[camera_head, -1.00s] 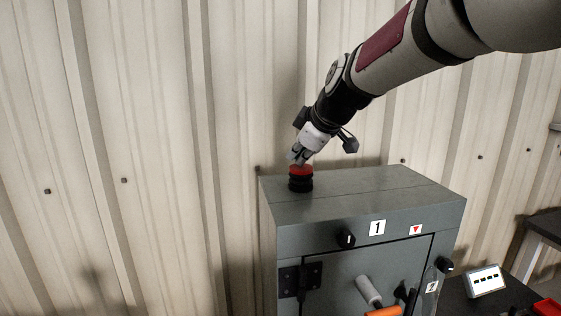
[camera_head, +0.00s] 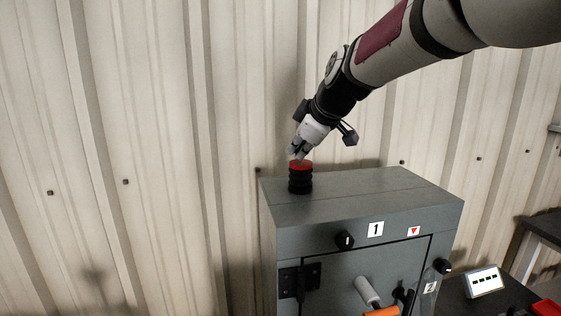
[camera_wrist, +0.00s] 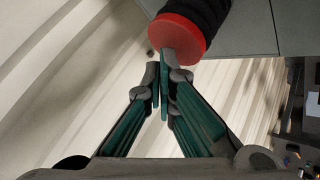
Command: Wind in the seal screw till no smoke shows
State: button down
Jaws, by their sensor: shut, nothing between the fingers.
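A black ribbed post with a red round top (camera_head: 300,178) stands upright on the left of the grey cabinet's top. It also shows at the top of the wrist view (camera_wrist: 178,36). My gripper (camera_head: 296,155) points down at the red top; its fingers (camera_wrist: 165,66) are shut and empty. The fingertips overlap the red rim in the wrist view; I cannot tell whether they touch. No part is plainly recognisable as the seal screw. A black knob (camera_head: 345,240) is on the cabinet front beside label 1, another (camera_head: 443,266) at its right edge. I see no smoke.
The grey cabinet (camera_head: 380,202) stands before a corrugated wall (camera_head: 150,130). Its door carries a pale cylinder (camera_head: 367,290) and an orange part (camera_head: 383,312). A white box (camera_head: 485,281) with several small windows sits on a dark surface at right. Air left of the cabinet is free.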

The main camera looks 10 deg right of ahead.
aim_at(298, 163)
jog(key=shift+r, duration=0.45)
jog(key=shift+r, duration=0.1)
jog(key=shift+r+p, duration=1.2)
jog(key=shift+r, duration=1.25)
